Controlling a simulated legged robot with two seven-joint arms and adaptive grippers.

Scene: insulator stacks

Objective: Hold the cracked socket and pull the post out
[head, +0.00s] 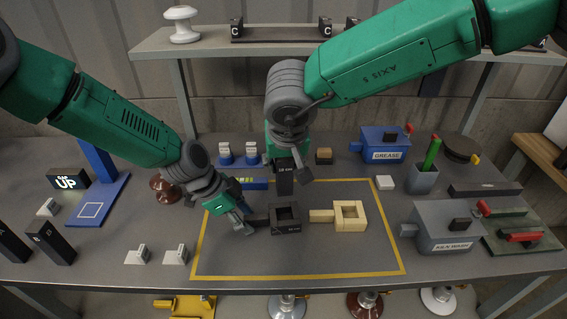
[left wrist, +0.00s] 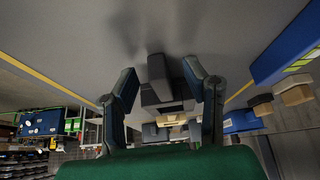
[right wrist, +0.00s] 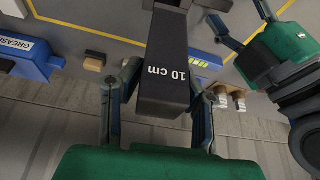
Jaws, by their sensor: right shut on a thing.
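A dark socket (head: 286,219) with a square hole and a side handle lies inside the yellow outline; I cannot make out a crack. A cream socket (head: 351,216) with a similar handle lies to its right. My right gripper (right wrist: 164,78) is shut on a black post (right wrist: 165,60) marked "10 cm". In the head view the post (head: 285,184) hangs upright just behind and above the dark socket, its lower end apparently clear of the hole. My left gripper (head: 246,222) is low at the dark socket's handle (left wrist: 158,72), its fingers spread on either side of it.
A blue stand (head: 97,190) and small white blocks (head: 175,255) are left. A shelf (head: 260,42) runs behind. The outlined area's front (head: 300,258) is clear.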

